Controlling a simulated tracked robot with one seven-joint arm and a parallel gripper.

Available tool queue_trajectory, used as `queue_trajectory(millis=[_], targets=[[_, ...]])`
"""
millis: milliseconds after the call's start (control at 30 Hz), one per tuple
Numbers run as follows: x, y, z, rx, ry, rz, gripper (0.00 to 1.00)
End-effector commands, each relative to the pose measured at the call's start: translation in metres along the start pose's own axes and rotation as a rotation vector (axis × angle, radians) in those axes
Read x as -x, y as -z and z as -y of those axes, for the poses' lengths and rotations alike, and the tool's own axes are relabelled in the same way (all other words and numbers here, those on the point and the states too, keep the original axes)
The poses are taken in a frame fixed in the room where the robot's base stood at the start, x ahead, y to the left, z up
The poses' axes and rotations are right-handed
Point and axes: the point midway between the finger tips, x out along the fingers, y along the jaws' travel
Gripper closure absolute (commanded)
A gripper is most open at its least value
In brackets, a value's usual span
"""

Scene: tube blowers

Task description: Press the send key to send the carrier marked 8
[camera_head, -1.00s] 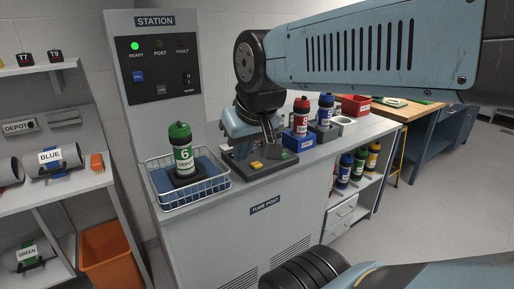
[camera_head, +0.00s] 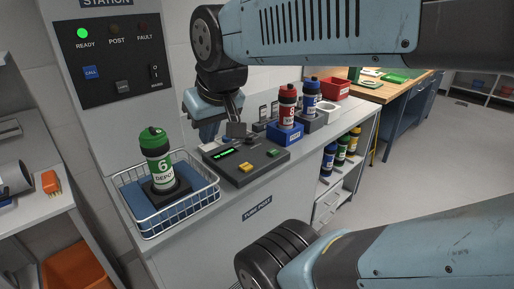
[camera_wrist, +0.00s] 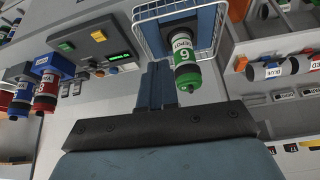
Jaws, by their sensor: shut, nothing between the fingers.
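The red carrier marked 8 (camera_head: 287,108) stands upright in a blue holder (camera_head: 284,134) at the console's far right end. The dark console (camera_head: 240,172) has a green key (camera_head: 275,152), a yellow key (camera_head: 246,168) and a lit green display (camera_head: 223,154). Key labels are too small to read, so I cannot tell which is the send key. My gripper (camera_head: 237,129) is shut and empty, above the console's back edge. In the wrist view its fingers (camera_wrist: 157,86) point toward the gap between console (camera_wrist: 92,45) and basket, with both keys clear of them.
A green carrier marked 6 (camera_head: 157,158) stands in a white wire basket (camera_head: 207,198) left of the console. The station panel (camera_head: 112,62) shows a lit green READY lamp. A blue carrier (camera_head: 310,97) stands behind the red one. Shelves with more carriers lie below.

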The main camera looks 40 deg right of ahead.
Motion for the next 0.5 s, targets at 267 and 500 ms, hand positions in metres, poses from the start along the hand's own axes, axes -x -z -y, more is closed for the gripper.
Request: queue_trajectory(millis=[267, 500], targets=[[-0.009, 0.011, 0.000, -0.088, 0.001, 0.028, 1.00], [-0.040, 0.041, -0.012, -0.342, 0.019, 0.092, 1.00]])
